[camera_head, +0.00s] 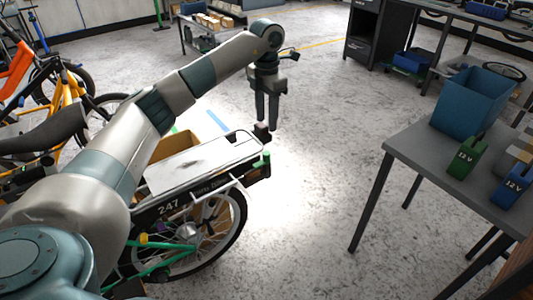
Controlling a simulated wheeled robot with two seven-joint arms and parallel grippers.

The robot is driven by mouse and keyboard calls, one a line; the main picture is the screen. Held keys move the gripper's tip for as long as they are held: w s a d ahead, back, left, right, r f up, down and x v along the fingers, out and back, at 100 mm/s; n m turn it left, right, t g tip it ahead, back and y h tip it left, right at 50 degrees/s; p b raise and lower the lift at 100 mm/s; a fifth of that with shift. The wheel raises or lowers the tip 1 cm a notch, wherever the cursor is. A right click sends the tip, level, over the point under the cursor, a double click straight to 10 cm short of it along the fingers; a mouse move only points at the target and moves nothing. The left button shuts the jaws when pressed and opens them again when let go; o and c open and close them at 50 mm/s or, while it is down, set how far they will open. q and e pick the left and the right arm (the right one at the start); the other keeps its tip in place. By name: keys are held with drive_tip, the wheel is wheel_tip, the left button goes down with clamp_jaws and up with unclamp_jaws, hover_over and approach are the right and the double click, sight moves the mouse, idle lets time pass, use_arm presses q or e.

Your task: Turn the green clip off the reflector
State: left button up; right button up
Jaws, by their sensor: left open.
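A cargo bike's rear rack (205,163) with a pale top stands at the middle left, above a wheel and a side plate marked 247. At its right end is a small green piece (262,160), which looks like the green clip. A small dark block (262,133) stands above it at the rack's end; I cannot tell whether it is the reflector. My left gripper (267,124) points down just above and beside this block, open, with nothing seen between its fingers. I cannot tell whether a finger touches the block. My right gripper is not in view.
A grey table (405,143) at the right holds a blue bin (471,98), a green 12 V battery (467,158) and a blue 12 V battery (512,187). Orange and yellow bikes stand at the left. The floor between rack and table is clear.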

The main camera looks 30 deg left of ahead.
sight(266, 153)
use_arm(q)
wheel_tip(266, 153, down, 14)
drive_tip(key=shift+f, duration=0.1)
idle(0.5)
clamp_jaws()
